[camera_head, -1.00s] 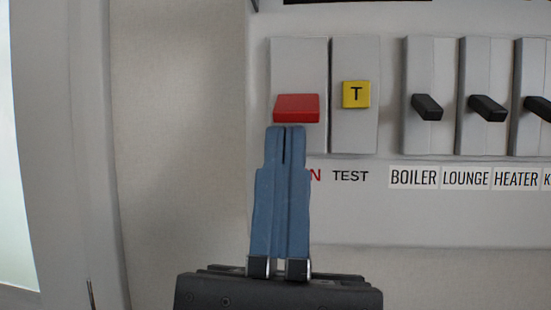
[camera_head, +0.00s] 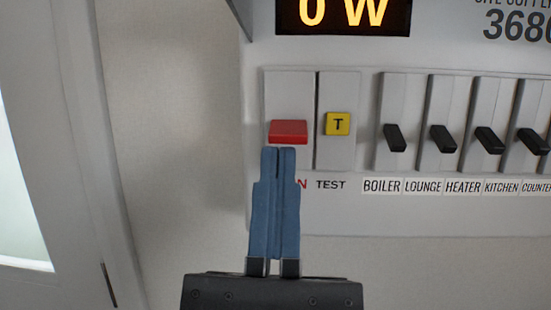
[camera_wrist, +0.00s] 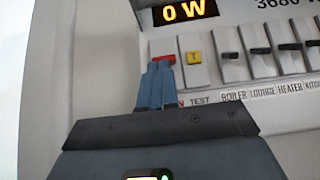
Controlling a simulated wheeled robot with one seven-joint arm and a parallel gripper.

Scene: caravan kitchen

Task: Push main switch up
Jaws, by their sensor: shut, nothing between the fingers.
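The main switch is a red lever (camera_head: 288,131) on a pale grey breaker module at the left end of the panel. It also shows in the wrist view (camera_wrist: 163,59). My gripper (camera_head: 278,150) is shut and empty, its blue fingers pointing up with the tips just below the red lever. I cannot tell whether the tips touch it. The fingers cover most of the red label under the switch. In the wrist view my gripper (camera_wrist: 157,66) also has its tips right at the lever's underside.
A yellow test button (camera_head: 338,124) sits just right of the main switch. Several black-levered breakers, starting with the boiler switch (camera_head: 395,138), continue to the right. A display (camera_head: 343,14) above reads 0 W. Bare wall (camera_head: 180,130) lies to the left, beside a door frame.

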